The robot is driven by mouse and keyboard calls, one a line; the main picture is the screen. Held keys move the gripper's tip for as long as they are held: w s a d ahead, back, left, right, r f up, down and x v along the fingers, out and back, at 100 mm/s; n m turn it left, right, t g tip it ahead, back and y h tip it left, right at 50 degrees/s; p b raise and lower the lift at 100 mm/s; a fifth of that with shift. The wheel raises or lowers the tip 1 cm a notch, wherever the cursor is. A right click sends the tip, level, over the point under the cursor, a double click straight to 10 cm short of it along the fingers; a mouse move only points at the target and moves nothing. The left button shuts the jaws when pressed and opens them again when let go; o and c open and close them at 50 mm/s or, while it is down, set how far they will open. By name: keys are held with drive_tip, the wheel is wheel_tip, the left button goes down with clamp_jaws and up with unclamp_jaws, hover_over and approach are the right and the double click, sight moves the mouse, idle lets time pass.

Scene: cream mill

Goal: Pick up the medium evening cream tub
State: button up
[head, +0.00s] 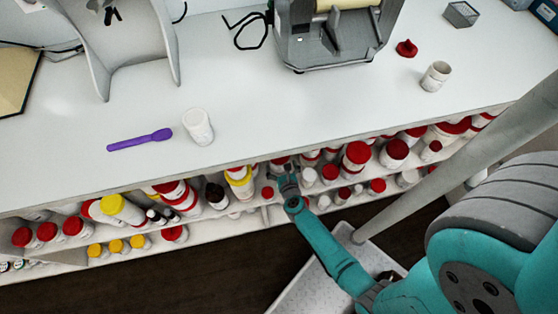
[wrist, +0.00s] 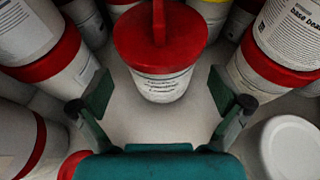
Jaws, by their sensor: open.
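A white tub with a red lid (wrist: 160,40) stands upright straight ahead in the wrist view. A red upright piece rises from its lid, and its label is too small to read, so I cannot tell if it is the medium evening cream tub. My gripper (wrist: 159,92) is open and empty, its fingers spread in front of the tub and to either side, apart from it. In the head view my gripper (head: 288,181) reaches into the shelf below the white counter, among the tubs. The tub ahead is hard to single out there.
Red-lidded white tubs (wrist: 35,45) crowd the left; a "base" labelled tub (wrist: 285,38) and a white lid (wrist: 291,147) are on the right. The counter (head: 300,115) above holds a white tub (head: 198,126), a purple spoon (head: 140,140) and a machine (head: 335,35).

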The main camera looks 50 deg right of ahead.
drive_tip(key=shift+x, duration=2.4)
drive_tip(key=shift+d, duration=0.1)
drive_tip(key=c, duration=1.3)
drive_tip(key=shift+c, duration=0.2)
drive_tip(key=shift+s+r, duration=0.15)
drive_tip(key=shift+r, duration=0.05)
